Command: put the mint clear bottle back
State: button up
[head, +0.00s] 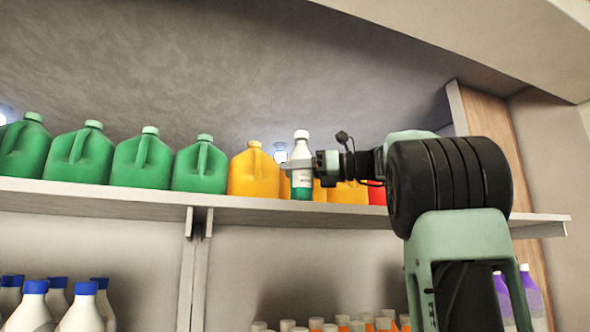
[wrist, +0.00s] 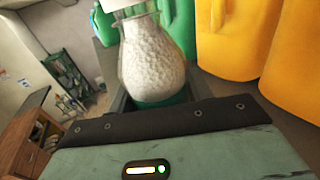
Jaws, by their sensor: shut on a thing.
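The mint clear bottle (head: 302,175) is upright at the front of the upper shelf, with a white cap, a clear upper part and a green lower part with a pale label. My gripper (head: 298,164) is shut on it from the right, around its middle. In the wrist view, the bottle (wrist: 152,62) stands between the jaws, its lower part hidden by my gripper. In the head view, its base is close to the shelf edge; I cannot tell whether it touches the shelf (head: 250,206).
Green jugs (head: 143,160) stand in a row on the left of the upper shelf. Yellow jugs (head: 254,172) stand directly beside and behind the bottle, and a red one (head: 377,194) is further right. White bottles with blue caps (head: 84,308) stand on the lower shelf.

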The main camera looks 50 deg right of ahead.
jog(key=shift+f, duration=0.15)
jog(key=o, duration=1.2)
jog(key=b+v, duration=0.3)
jog(key=v, duration=0.8)
jog(key=shift+s+d+b, duration=0.1)
jog(key=shift+s+b, duration=0.15)
jog(key=shift+b, duration=0.15)
jog(key=shift+s+d, duration=0.1)
jog(key=shift+s, duration=0.15)
